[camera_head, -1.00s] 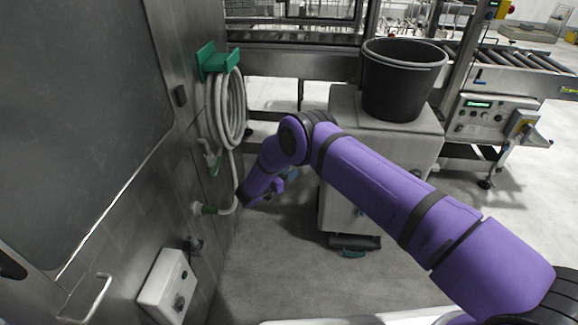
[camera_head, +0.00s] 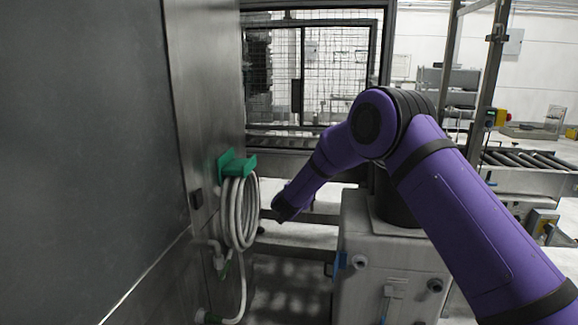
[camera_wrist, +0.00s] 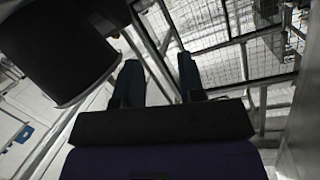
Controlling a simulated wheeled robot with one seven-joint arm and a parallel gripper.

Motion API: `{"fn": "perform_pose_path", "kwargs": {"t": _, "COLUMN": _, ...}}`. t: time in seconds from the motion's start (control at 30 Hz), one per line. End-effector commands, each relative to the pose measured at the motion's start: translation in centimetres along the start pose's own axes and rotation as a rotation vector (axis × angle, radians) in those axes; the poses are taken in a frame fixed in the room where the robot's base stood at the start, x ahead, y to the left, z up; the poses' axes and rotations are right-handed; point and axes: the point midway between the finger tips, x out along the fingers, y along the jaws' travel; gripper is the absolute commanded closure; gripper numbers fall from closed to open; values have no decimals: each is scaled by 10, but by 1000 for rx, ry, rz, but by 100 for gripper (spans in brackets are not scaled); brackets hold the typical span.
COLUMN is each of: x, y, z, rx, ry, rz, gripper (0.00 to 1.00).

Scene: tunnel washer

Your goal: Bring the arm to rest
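My purple arm reaches up from the lower right of the head view and bends at a high elbow. Its forearm slopes down to the left. The arm's far end is near the coiled hose (camera_head: 241,215), and I cannot tell the gap between them. My gripper (camera_wrist: 158,72) shows in the wrist view with two dark fingers spread apart and nothing between them. In the head view its fingers cannot be made out.
A steel panel (camera_head: 90,130) fills the left, with a green hose holder (camera_head: 236,165) on it. A black bucket (camera_head: 386,203), partly hidden by my arm, stands on a grey cart (camera_head: 375,262). A mesh guard (camera_head: 340,60) and roller conveyor (camera_head: 525,160) are behind.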

Motion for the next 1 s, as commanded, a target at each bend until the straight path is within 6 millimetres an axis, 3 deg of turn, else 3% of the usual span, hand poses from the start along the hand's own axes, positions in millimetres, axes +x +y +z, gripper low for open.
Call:
{"fn": "perform_pose_path", "kwargs": {"t": 0.03, "x": -5, "y": -2, "z": -25, "rx": 7, "ry": -14, "rz": -32, "gripper": 64}}
{"fn": "perform_pose_path", "kwargs": {"t": 0.2, "x": -26, "y": -6, "z": -88, "rx": 4, "ry": -86, "rz": -141, "gripper": 64}}
{"fn": "perform_pose_path", "kwargs": {"t": 0.5, "x": -87, "y": 11, "z": -183, "rx": -44, "ry": -216, "rz": -291, "gripper": 64}}
{"fn": "perform_pose_path", "kwargs": {"t": 0.8, "x": -168, "y": 57, "z": -250, "rx": -130, "ry": -359, "rz": -379, "gripper": 64}}
{"fn": "perform_pose_path", "kwargs": {"t": 1.0, "x": -230, "y": 100, "z": -276, "rx": -200, "ry": -460, "rz": -398, "gripper": 64}}
